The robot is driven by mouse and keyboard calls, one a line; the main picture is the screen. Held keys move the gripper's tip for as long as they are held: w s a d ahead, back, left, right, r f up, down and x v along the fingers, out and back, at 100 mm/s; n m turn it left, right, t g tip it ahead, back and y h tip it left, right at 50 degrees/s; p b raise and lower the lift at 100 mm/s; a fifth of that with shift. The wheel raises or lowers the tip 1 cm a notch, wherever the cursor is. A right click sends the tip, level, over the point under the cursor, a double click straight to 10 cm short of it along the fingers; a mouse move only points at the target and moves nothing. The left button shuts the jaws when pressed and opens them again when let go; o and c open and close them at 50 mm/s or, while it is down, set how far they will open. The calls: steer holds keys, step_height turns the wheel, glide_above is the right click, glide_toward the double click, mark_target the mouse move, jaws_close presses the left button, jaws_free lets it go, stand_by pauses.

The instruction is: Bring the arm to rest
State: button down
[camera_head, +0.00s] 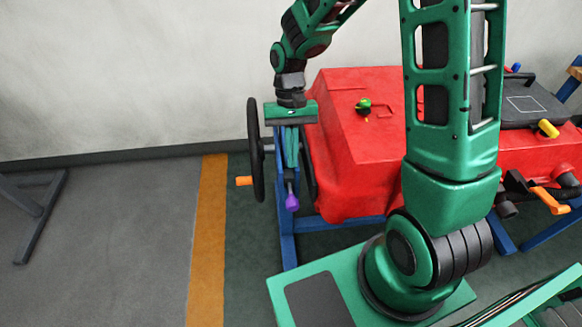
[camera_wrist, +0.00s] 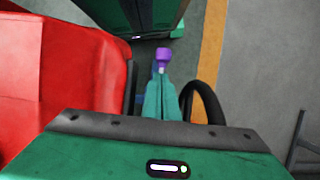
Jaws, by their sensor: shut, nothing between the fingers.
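My green gripper (camera_head: 291,164) hangs from my raised arm with its fingers pointing down, beside the left end of the red tank (camera_head: 345,150). The fingers are together and empty. A purple knob (camera_head: 292,201) shows just below the fingertips. In the wrist view my fingers (camera_wrist: 162,80) run toward the purple knob (camera_wrist: 163,55); whether they touch it I cannot tell. A black handwheel (camera_head: 255,150) with an orange handle (camera_head: 243,181) stands close to the left of the fingers. Its rim also shows in the wrist view (camera_wrist: 208,98).
A green-handled valve (camera_head: 364,105) sits on top of the tank. Blue frame legs (camera_head: 287,240) stand below. A yellow knob (camera_head: 548,128) and an orange lever (camera_head: 551,200) are at the right. Open floor (camera_head: 120,240) with an orange stripe (camera_head: 207,245) lies left.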

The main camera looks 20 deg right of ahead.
steer(key=shift+m+t+h, duration=0.5)
steer(key=shift+m+t, duration=0.2)
steer(key=shift+t, duration=0.2)
steer(key=s+d+r, duration=0.1)
steer(key=d+r, duration=0.2)
steer(key=d, duration=0.1)
steer(key=s+d+r, duration=0.2)
steer(key=d+r, duration=0.1)
steer(key=d, duration=0.1)
steer(key=s+d+r, duration=0.2)
steer(key=d+r, duration=0.2)
steer(key=shift+s+d+r, duration=0.1)
steer(key=shift+s+d, duration=0.1)
steer(key=shift+d, duration=0.2)
steer(key=s+d+r+m+t, duration=0.1)
steer(key=s+d+r, duration=0.2)
steer(key=s, duration=0.4)
steer(key=s+d+r+m+t, duration=0.1)
steer(key=s+d+r, duration=0.1)
steer(key=s+d, duration=0.3)
steer(key=s, duration=0.3)
steer(key=shift+d+r, duration=0.2)
steer(key=shift+r, duration=0.2)
steer(key=shift+w+f, duration=0.25)
steer(key=shift+w, duration=0.45)
